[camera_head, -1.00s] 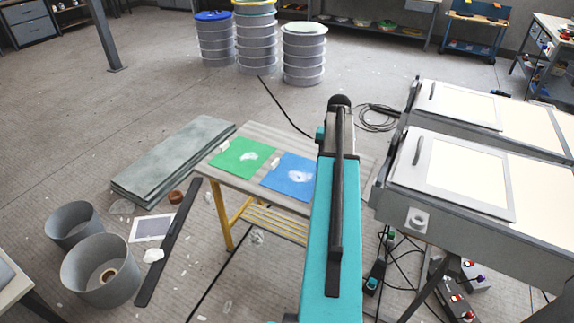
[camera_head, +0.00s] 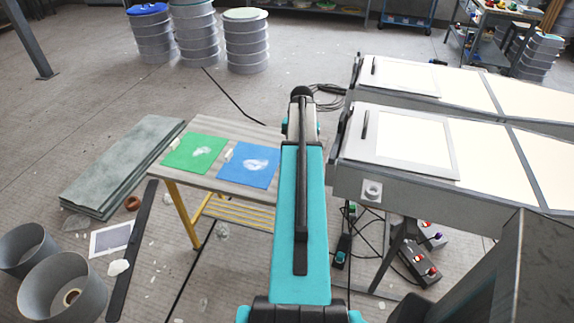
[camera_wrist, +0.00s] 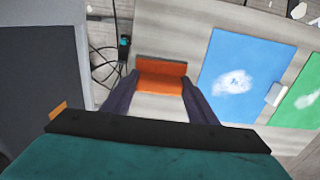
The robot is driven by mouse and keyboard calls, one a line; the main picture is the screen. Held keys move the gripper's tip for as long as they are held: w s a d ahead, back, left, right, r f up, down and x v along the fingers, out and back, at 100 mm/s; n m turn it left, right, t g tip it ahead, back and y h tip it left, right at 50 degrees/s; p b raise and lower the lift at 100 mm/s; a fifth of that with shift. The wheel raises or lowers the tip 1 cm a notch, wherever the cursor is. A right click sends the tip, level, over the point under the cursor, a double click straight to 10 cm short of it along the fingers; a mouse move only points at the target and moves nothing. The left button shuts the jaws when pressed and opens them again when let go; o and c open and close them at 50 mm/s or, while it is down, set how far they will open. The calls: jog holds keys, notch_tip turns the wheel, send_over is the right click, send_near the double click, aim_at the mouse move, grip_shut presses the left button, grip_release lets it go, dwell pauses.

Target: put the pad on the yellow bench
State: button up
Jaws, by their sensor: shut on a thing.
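The orange pad (camera_wrist: 161,68) is a small block in the wrist view. My gripper (camera_wrist: 162,80) has its two dark fingers shut on it. The yellow bench (camera_head: 238,128) has yellow legs and a grey planked top, left of my arm in the head view. In the wrist view the bench top (camera_wrist: 178,36) shows behind the pad. I cannot tell the gap between them. My arm hides the gripper, the pad and the bench's right end in the head view.
A green sheet (camera_head: 194,152) and a blue sheet (camera_head: 249,165) lie on the bench, each with a white patch. Grey tables with cream panels (camera_head: 412,146) stand close on the right. Grey slabs (camera_head: 120,165) and buckets (camera_head: 62,288) are on the floor at left.

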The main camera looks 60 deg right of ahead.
jog(key=shift+f+p, duration=0.4)
jog(key=shift+f, duration=1.8)
jog(key=shift+f+p, duration=0.5)
jog(key=shift+f, duration=1.35)
jog(key=shift+f, duration=0.15)
jog(key=o, duration=1)
jog(key=shift+r+b, duration=1.5)
jog(key=shift+r, duration=4.7)
